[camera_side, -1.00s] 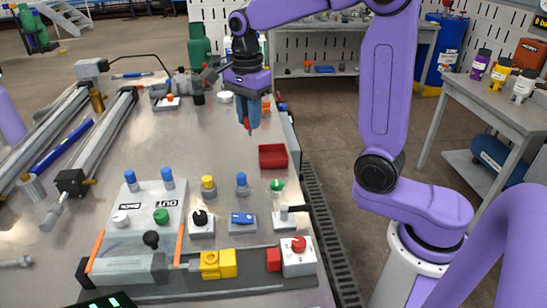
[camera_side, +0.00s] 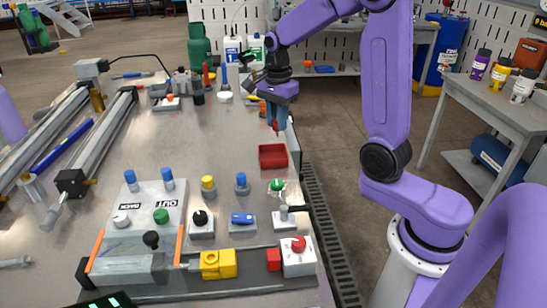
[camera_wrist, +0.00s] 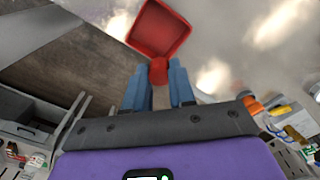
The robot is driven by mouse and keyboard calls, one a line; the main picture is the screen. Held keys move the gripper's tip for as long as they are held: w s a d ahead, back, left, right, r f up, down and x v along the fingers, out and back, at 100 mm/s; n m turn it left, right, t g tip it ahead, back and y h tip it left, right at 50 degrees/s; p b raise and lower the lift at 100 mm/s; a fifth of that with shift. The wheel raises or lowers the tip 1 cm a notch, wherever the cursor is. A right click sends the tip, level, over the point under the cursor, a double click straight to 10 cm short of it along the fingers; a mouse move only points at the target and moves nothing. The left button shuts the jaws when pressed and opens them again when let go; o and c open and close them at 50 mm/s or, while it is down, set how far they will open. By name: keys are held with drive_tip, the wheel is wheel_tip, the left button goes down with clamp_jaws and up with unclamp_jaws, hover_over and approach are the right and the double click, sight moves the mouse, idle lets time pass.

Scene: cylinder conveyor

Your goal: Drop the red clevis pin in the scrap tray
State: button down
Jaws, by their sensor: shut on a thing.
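My gripper (camera_side: 276,122) has blue fingers and is shut on the red clevis pin (camera_wrist: 159,71), whose red end sticks out between the fingertips in the wrist view. In the side view the pin mostly hides behind the fingers. The scrap tray (camera_side: 273,162) is a small red open box near the bench's right edge, and it looks empty. My gripper is above the bench, behind the tray in the side view. In the wrist view the tray (camera_wrist: 147,42) lies just beyond the fingertips. The pin is apart from the tray's floor, as far as I can tell.
Blue, yellow and green knobs and a lever block (camera_side: 289,217) stand in front of the tray. A grey panel (camera_side: 146,208) is at left. Several bottles, a green cylinder (camera_side: 199,48) and small fittings stand at the back. Bare bench (camera_side: 170,135) lies left of the tray.

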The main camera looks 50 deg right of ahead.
drive_tip(key=shift+f, duration=0.5)
drive_tip(key=c, duration=0.9)
unclamp_jaws()
drive_tip(key=shift+o, duration=0.2)
drive_tip(key=shift+r, duration=0.1)
wheel_tip(320, 180, up, 17)
drive_tip(key=shift+r, duration=0.1)
